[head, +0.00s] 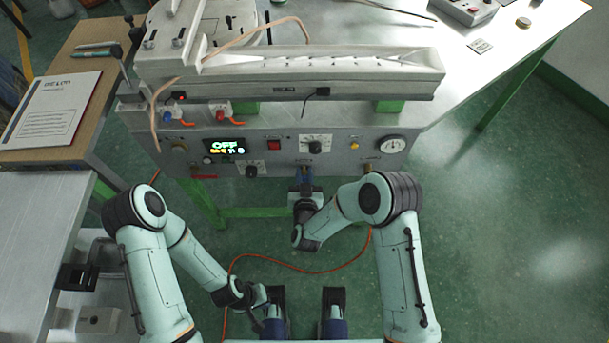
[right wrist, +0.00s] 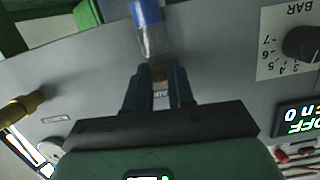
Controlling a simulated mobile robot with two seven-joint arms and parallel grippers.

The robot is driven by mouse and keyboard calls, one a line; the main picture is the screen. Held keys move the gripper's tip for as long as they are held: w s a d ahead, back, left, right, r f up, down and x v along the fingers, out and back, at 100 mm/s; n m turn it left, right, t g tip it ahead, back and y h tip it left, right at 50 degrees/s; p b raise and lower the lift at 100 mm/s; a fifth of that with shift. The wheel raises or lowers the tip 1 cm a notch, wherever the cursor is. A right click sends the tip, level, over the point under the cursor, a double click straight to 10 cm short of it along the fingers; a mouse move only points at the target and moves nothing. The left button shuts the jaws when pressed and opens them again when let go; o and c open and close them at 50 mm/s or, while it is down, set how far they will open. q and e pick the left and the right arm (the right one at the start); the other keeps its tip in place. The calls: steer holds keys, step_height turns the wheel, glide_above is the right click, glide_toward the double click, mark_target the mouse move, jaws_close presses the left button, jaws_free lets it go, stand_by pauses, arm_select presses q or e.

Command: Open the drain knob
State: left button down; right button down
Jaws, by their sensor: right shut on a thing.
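The control panel (head: 280,150) spans the front of the machine. My right gripper (head: 304,182) reaches its lower middle from below. A clear cylinder with a blue end (right wrist: 148,25) lines up with the knob, just beyond the fingertips. In the head view the knob is hidden by the gripper. My left gripper (head: 262,298) hangs low in front of my base, away from the panel; its jaws are unclear.
The panel carries a display reading OFF (head: 226,147), a red switch (head: 274,144), a black dial (head: 315,147) and a round gauge (head: 392,145). An orange hose (head: 290,266) lies on the green floor. A bench with a paper (head: 52,108) stands at left.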

steer(key=shift+n, duration=0.3)
stand_by(0.4)
steer(key=c, duration=1)
jaws_free()
steer(key=v, duration=1.3)
steer(key=shift+s+a+r, duration=0.1)
steer(key=shift+s+a, duration=0.05)
steer(key=shift+s, duration=0.1)
